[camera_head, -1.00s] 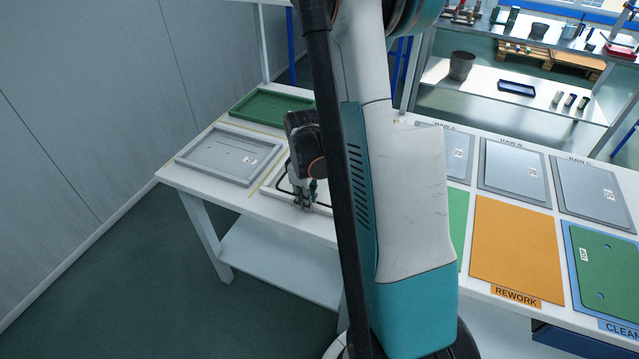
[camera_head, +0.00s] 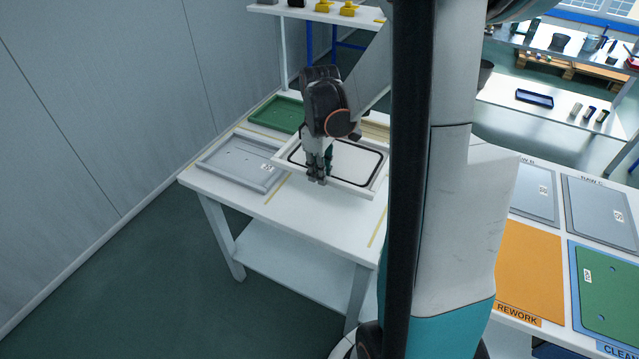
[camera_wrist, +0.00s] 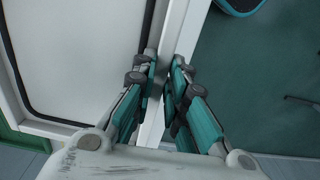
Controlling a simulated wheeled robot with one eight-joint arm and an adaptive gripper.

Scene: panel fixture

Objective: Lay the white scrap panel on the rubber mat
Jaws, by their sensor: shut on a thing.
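The white panel (camera_head: 345,161) has a raised rim and a black seal line around its flat face. It is over the far table, next to the grey tray, and appears a little raised above the tabletop. My gripper (camera_head: 318,179) is shut on the panel's near rim. In the wrist view, the panel (camera_wrist: 80,55) fills the left side, and its white rim runs between the fingers of my gripper (camera_wrist: 162,88). My gripper hides part of the panel's face and rim. I cannot make out a rubber mat in either view.
A grey tray (camera_head: 232,170) and a green tray (camera_head: 277,115) lie on the white table (camera_head: 292,205). My arm blocks the middle of the head view. At right, an orange REWORK sheet (camera_head: 527,262) and a green panel (camera_head: 612,290) lie on another worktop. Floor is clear at front left.

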